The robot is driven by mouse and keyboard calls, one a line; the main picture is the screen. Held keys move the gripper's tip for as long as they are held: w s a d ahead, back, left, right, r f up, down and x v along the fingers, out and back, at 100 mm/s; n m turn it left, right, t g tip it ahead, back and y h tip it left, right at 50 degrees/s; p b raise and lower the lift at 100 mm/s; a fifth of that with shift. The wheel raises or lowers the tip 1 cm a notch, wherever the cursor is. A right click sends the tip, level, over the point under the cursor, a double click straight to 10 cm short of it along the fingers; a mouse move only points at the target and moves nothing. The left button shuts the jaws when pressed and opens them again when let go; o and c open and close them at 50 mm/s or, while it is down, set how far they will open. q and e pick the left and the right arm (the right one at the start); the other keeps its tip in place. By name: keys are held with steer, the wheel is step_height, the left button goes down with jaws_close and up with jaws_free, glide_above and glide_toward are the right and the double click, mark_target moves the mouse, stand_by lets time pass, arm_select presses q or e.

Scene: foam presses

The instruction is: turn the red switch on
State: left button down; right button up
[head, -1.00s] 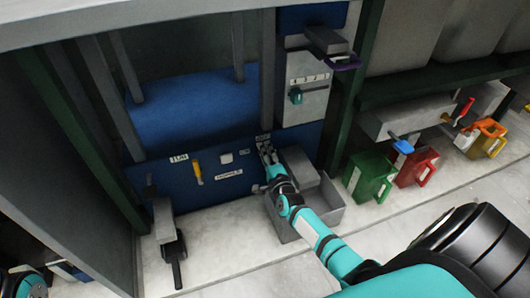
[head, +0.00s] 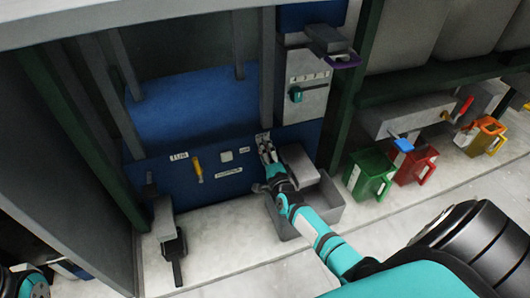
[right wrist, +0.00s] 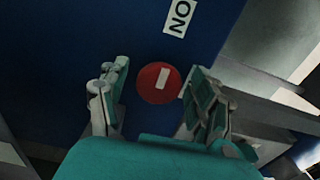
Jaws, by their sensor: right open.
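The red switch (right wrist: 158,84) is a round red disc with a white bar, set in the blue panel, in the right wrist view. The bar stands nearly upright, tilted slightly. A white label (right wrist: 181,15) with dark letters is on the panel beside it. My right gripper (right wrist: 156,95) is open, one finger on each side of the switch; I cannot tell whether either finger touches it. In the head view my right gripper (head: 266,149) is at the right part of the blue panel (head: 215,186) and hides the switch. My left gripper is not in view.
The panel also has a yellow lever (head: 197,168) and a white square button (head: 226,156). A grey bin (head: 325,208) stands below my right forearm. A grey box with a teal knob (head: 296,94) is above right. Green (head: 368,178) and red (head: 418,165) containers stand further right.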

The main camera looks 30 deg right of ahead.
steer(key=v, duration=1.2)
steer(key=shift+a+r, duration=0.1)
steer(key=shift+r, duration=0.05)
